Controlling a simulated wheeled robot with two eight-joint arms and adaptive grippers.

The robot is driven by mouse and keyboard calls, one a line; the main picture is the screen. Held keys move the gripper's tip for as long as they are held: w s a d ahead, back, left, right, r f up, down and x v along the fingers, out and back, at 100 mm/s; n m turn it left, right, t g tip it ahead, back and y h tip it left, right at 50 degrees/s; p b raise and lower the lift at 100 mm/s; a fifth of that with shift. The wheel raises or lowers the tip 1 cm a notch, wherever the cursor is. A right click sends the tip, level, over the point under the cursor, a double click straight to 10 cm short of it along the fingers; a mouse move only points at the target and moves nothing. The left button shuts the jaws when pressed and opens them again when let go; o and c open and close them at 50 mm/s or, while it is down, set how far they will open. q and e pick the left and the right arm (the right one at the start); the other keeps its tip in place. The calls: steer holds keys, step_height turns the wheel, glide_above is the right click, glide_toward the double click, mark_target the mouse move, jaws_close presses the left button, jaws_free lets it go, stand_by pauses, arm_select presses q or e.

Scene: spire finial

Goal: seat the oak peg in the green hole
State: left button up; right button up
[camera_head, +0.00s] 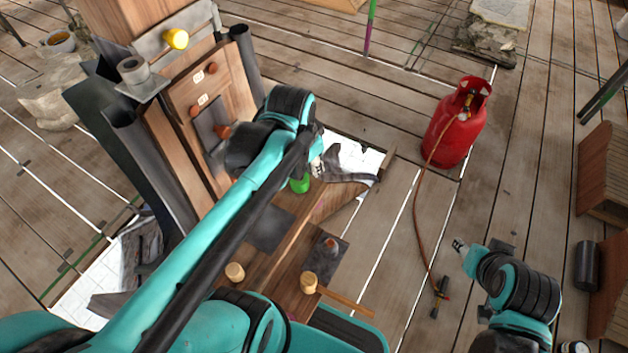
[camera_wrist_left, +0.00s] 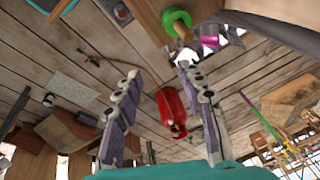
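My left gripper (camera_wrist_left: 159,72) is open in the left wrist view, with nothing between its fingers. A green ring (camera_wrist_left: 178,15) shows at the top of that view, beyond the right finger. A light wooden cylinder (camera_wrist_left: 184,32) shows within the ring; I cannot tell how deep it sits. In the head view the green piece (camera_head: 300,185) is on the wooden bench, partly hidden below my left wrist. My left gripper (camera_head: 318,168) is close beside it, mostly hidden. My right gripper (camera_head: 460,245) is over the deck at right, away from the bench; its fingers are too small to read.
Two pale wooden knobs (camera_head: 235,272) (camera_head: 309,282) are on the bench's near part. A wooden panel (camera_head: 200,95) with orange-brown knobs and a yellow knob (camera_head: 176,39) rises at left. A red gas cylinder (camera_head: 455,125) with a hose stands on the deck. Open planks lie between it and the bench.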

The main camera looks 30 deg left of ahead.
arm_select(q)
steer(key=s+d+f+n+t, duration=0.1)
steer(key=s+d+n+t, duration=0.2)
steer(key=s+d+n, duration=0.1)
steer(key=shift+s+d+n+t, duration=0.15)
steer(key=shift+s+n+t, duration=0.15)
steer(key=shift+s+n, duration=0.3)
steer(key=shift+s, duration=0.1)
